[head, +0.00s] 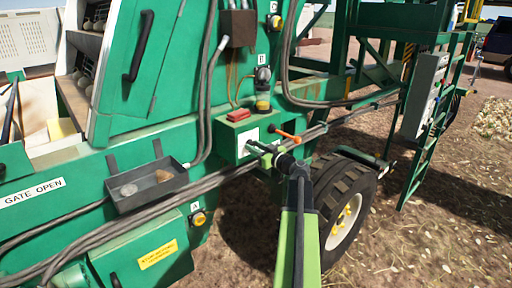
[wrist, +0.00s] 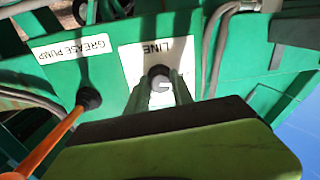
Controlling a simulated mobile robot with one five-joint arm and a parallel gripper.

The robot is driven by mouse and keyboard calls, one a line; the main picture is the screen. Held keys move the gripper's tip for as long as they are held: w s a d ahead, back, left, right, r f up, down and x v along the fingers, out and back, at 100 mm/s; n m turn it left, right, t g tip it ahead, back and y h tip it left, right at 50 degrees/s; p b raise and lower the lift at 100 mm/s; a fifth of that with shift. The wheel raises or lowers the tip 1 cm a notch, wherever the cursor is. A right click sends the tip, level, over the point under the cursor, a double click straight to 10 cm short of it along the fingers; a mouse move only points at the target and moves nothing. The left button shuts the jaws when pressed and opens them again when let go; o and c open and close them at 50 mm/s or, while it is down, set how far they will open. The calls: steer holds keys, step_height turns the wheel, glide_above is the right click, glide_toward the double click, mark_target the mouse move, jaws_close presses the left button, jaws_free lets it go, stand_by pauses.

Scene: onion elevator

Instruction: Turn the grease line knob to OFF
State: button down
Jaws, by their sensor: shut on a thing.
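The grease line knob (wrist: 158,72) is a small dark knob on a white plate marked LINE (wrist: 140,58) in the wrist view. My gripper (wrist: 163,84) has its two fingers on either side of the knob and is shut on it. The fingers partly cover the knob and the plate's lettering, so I cannot read which way the knob points. In the head view my gripper (head: 262,150) reaches the white plate (head: 247,143) on the green box, and the knob is hidden behind it.
An orange lever (wrist: 48,143) with a black base stands close beside the knob, next to the GREASE PUMP label (wrist: 72,48). It also shows in the head view (head: 287,136). A red block (head: 239,115) sits on the box. Hoses (head: 215,180) and a wheel (head: 343,205) are near my arm.

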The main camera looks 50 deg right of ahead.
steer(key=shift+n, duration=0.9)
steer(key=c, duration=1.1)
jaws_free()
steer(key=shift+s, duration=0.1)
steer(key=s+a, duration=0.1)
steer(key=s, duration=1.6)
steer(key=shift+s+a, duration=0.15)
